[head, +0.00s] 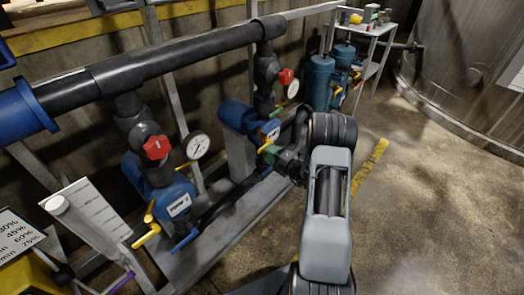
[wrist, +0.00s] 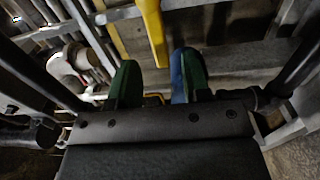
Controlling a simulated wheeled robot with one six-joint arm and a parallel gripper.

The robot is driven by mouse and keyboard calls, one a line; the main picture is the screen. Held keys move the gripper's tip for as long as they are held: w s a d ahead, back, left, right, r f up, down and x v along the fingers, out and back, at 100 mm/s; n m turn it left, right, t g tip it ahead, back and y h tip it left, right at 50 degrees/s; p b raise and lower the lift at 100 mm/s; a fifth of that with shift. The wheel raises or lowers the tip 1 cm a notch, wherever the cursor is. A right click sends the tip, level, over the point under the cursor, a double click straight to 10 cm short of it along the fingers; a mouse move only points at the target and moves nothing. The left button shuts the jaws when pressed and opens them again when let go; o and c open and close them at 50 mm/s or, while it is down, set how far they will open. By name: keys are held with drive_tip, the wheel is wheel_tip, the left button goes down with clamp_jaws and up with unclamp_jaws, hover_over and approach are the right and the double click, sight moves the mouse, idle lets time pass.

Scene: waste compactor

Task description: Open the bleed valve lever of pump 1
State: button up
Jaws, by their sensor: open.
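My gripper (head: 275,156) is at the far blue pump (head: 238,117), beside its yellow lever (head: 264,146). In the wrist view my green fingertips (wrist: 157,80) are apart. A yellow bar, likely the lever (wrist: 152,32), comes down from the top edge and ends near the gap between the fingers; I cannot tell if it touches. A blue piece (wrist: 178,77) shows against the inner side of the right finger. The near blue pump (head: 172,200) at left has a yellow lever (head: 147,236) and a blue lever (head: 184,239). I cannot read which pump is number 1.
A black pipe (head: 180,58) runs above both pumps, with red valve knobs (head: 156,147) and a round gauge (head: 197,145). Blue canisters (head: 321,82) and a shelf (head: 372,40) stand behind. The floor at right (head: 430,200) is clear.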

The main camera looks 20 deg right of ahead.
sight(262, 149)
drive_tip(key=shift+x, duration=2.4)
clamp_jaws()
